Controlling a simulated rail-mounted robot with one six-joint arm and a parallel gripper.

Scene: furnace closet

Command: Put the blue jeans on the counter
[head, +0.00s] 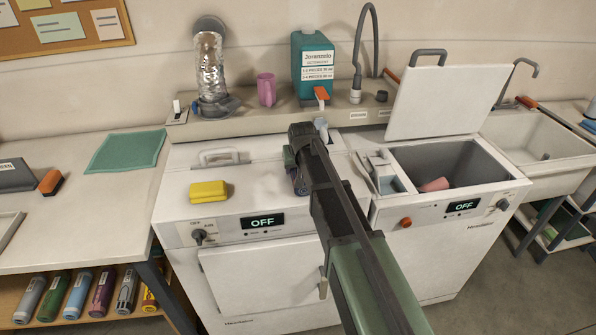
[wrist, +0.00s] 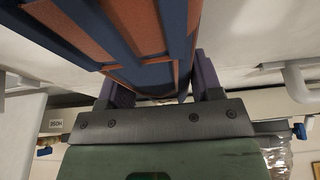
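My gripper (head: 296,176) points down over the right part of the left washer's top, mostly hidden behind my arm. In the wrist view its two fingers (wrist: 164,88) are apart, with a blue and orange striped thing (wrist: 148,74) between them. The fingers appear to press on its sides, and it fills the upper middle of that view. I cannot tell from its shape whether it is the blue jeans; no other jeans show. The counter (head: 60,225) is the pale worktop at the left, with bare room at its front.
A teal cloth (head: 126,151), an orange-and-black block (head: 51,182) and a grey tray lie on the counter. A yellow sponge (head: 208,191) lies on the left washer (head: 262,280). The right washer's lid (head: 445,100) stands open, with a pink item (head: 434,185) inside. A sink (head: 540,145) is at the right.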

